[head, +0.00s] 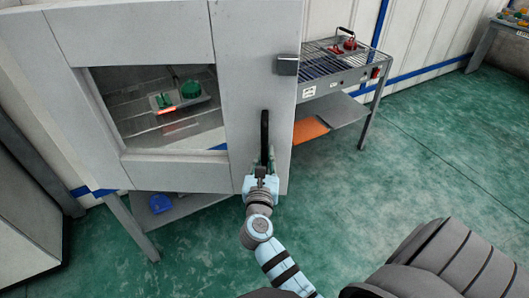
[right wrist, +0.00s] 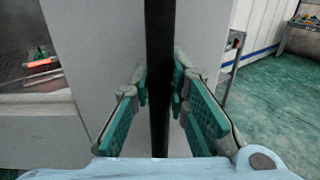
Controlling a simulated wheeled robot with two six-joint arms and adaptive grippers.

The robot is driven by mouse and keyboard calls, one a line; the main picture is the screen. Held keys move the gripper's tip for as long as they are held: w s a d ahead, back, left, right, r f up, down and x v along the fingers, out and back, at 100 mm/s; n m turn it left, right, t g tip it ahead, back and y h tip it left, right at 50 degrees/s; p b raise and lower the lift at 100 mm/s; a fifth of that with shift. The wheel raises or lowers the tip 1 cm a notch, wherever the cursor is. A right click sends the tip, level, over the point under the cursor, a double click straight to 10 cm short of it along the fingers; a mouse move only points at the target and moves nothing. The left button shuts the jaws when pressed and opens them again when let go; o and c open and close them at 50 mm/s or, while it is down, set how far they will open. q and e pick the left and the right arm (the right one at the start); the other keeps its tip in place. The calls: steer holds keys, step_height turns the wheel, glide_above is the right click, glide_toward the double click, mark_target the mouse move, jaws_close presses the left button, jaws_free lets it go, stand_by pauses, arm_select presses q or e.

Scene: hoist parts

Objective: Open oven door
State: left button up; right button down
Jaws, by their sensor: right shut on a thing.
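The oven (head: 258,60) is a large light grey cabinet with a window in its door (head: 175,172). A black vertical handle (head: 264,128) runs along the door's right side, and it also crosses the middle of the right wrist view (right wrist: 160,60). My right gripper (head: 263,162) is at the lower part of the handle. Its green-padded fingers (right wrist: 162,95) stand on both sides of the bar, shut on it. Through the window a tray (head: 180,103) with green and orange parts shows. My left gripper is not in view.
A grey latch block (head: 287,65) sits on the oven's right edge. To the right stands a wire-topped metal table (head: 345,75) with a red item (head: 343,42) on it and an orange sheet (head: 309,130) on its shelf. A blue object (head: 160,203) lies below the oven. Green floor (head: 430,160) is open at right.

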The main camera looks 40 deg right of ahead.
mark_target(264, 131)
steer(key=shift+w, duration=0.1)
steer(key=c, duration=1.5)
jaws_free()
steer(key=shift+c, duration=0.2)
step_height(264, 131, up, 10)
steer(key=shift+r, duration=0.1)
